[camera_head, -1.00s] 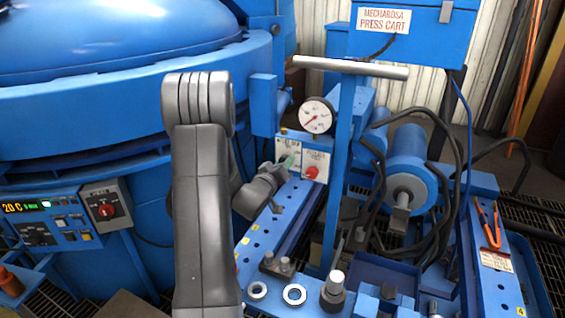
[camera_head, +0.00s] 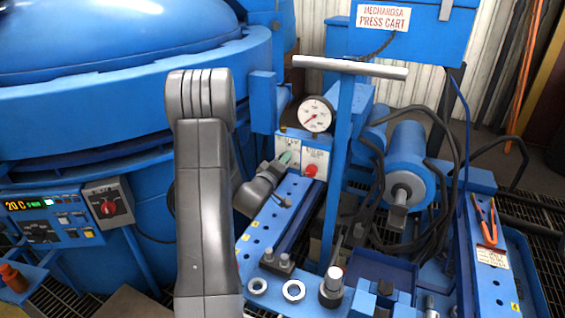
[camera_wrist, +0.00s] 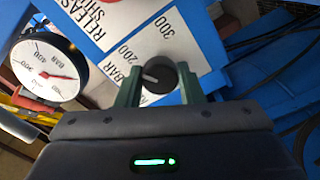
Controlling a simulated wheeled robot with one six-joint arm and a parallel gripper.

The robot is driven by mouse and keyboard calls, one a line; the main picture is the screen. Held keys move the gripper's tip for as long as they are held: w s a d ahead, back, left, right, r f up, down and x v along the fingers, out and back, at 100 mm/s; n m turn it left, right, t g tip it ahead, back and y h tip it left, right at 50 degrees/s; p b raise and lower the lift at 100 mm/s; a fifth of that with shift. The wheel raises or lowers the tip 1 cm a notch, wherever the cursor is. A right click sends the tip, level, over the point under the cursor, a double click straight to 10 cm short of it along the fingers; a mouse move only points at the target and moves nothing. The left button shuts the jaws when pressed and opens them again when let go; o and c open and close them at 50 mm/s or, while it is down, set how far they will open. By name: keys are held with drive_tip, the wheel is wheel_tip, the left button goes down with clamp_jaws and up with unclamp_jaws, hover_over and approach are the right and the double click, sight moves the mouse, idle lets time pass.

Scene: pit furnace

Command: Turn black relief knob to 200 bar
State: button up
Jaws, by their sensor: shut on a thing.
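The black relief knob (camera_wrist: 158,76) sits on a white label plate (camera_wrist: 188,40) marked 200 and 300 in the wrist view. A pale line on its face points left, towards the lettering below the 200. My gripper (camera_wrist: 160,70) has its green fingers on both sides of the knob and is shut on it. In the head view my gripper (camera_head: 285,158) reaches the panel and hides the black knob.
A red knob (camera_head: 310,171) is just right of my gripper. A blue upright with a grey crossbar (camera_head: 350,68) stands close on the right. Rings, posts and dark hoses (camera_head: 440,200) crowd the cart. The large blue furnace (camera_head: 110,120) fills the left.

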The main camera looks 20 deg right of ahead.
drive_tip(key=o, duration=1)
drive_tip(key=shift+a, duration=0.1)
drive_tip(key=v, duration=1.3)
drive_tip(key=shift+s+a, duration=0.2)
drive_tip(key=shift+s, duration=0.05)
drive_tip(key=x, duration=1.3)
drive_tip(key=shift+w+d, duration=0.3)
drive_tip(key=shift+s+a, duration=0.1)
